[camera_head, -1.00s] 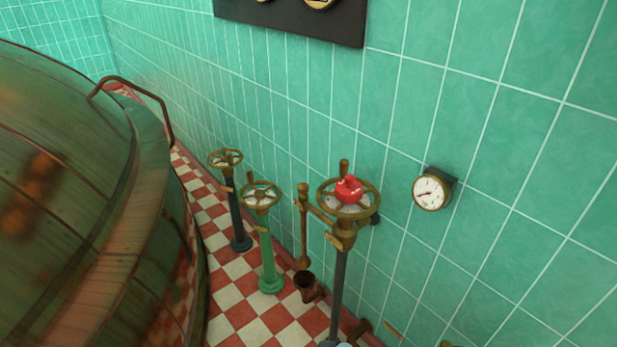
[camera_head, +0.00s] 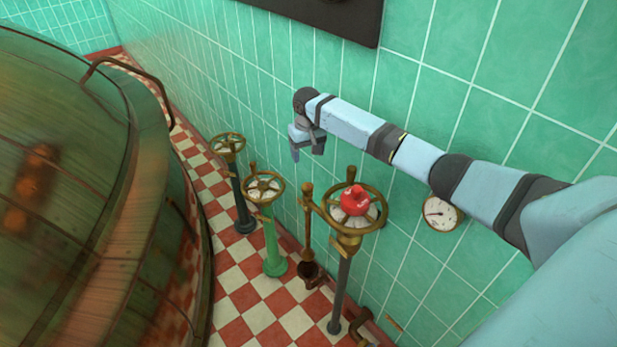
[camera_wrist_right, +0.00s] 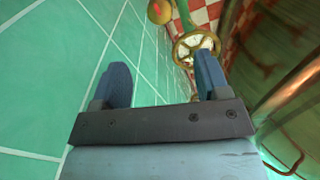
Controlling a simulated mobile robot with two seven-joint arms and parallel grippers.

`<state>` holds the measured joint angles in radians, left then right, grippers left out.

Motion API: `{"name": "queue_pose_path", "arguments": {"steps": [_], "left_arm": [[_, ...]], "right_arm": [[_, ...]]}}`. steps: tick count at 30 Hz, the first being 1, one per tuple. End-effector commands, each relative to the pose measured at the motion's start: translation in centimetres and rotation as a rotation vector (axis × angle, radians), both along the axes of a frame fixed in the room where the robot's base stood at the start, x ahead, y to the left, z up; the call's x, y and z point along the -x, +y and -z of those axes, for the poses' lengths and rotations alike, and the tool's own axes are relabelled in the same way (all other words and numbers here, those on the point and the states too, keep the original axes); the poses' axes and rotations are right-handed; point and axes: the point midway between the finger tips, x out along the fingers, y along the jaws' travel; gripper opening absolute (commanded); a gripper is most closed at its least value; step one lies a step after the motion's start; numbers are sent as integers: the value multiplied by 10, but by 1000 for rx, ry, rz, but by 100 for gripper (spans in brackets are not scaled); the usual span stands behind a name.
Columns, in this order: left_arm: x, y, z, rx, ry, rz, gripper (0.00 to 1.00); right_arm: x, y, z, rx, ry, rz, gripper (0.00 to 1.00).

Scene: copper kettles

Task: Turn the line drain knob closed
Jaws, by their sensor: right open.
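No label shows which fitting is the line drain knob. Three brass handwheels stand on posts along the wall. The nearest handwheel (camera_head: 376,215) has a red knob-like piece (camera_head: 355,200) at its centre. The middle handwheel (camera_head: 263,188) is on a green post, and the farthest handwheel (camera_head: 227,144) is on a dark post. My right gripper (camera_head: 307,150) is open and empty, above and behind these wheels near the wall. In the right wrist view, a handwheel (camera_wrist_right: 195,47) on a green post shows beyond the open fingers (camera_wrist_right: 161,65). My left gripper is out of view.
A large copper kettle (camera_head: 70,190) with a curved handrail (camera_head: 130,73) fills the left. A green tiled wall (camera_head: 430,270) runs along the right, with a round gauge (camera_head: 440,213) partly behind my right arm. A brass upright pipe (camera_head: 307,220) stands between the wheels.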

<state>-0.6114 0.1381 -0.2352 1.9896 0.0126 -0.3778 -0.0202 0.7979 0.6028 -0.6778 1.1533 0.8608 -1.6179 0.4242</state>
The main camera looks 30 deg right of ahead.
Motion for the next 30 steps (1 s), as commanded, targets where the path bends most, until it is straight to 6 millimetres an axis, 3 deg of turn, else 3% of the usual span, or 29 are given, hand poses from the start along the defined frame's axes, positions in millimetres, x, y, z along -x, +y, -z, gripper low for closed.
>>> {"name": "queue_pose_path", "arguments": {"steps": [5,15,21,30], "left_arm": [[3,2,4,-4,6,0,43],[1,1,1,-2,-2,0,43],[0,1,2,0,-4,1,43],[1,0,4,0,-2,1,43]], "right_arm": [[0,-2,15,1,8,7,69],[0,-2,86,1,6,6,69],[0,-2,119,1,5,6,69],[-1,-2,135,2,2,4,69]]}}
